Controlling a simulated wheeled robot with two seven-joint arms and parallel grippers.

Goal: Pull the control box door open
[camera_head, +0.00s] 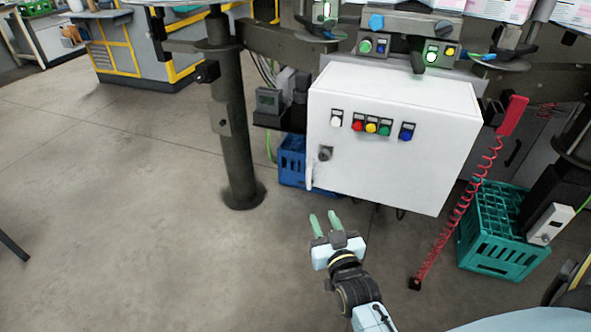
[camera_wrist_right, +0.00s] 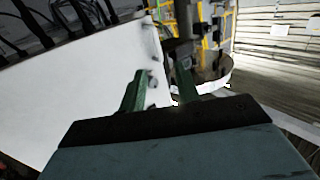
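The white control box (camera_head: 400,160) hangs under the machine in the head view, with its door shut. Its front carries a row of coloured buttons, a dark round lock (camera_head: 325,153) and a pale upright handle (camera_head: 309,172) at the lower left edge. My right gripper (camera_head: 325,222) is open and empty, below and in front of the handle, apart from the box. In the right wrist view its green fingers (camera_wrist_right: 160,92) are spread, with the white box (camera_wrist_right: 85,95) beyond and to the left. My left gripper is not in view.
A dark post (camera_head: 232,120) stands left of the box. A blue crate (camera_head: 293,160) sits behind the box and a teal crate (camera_head: 497,235) stands at right. A red coiled cord (camera_head: 465,200) hangs right of the box. The floor at left is clear.

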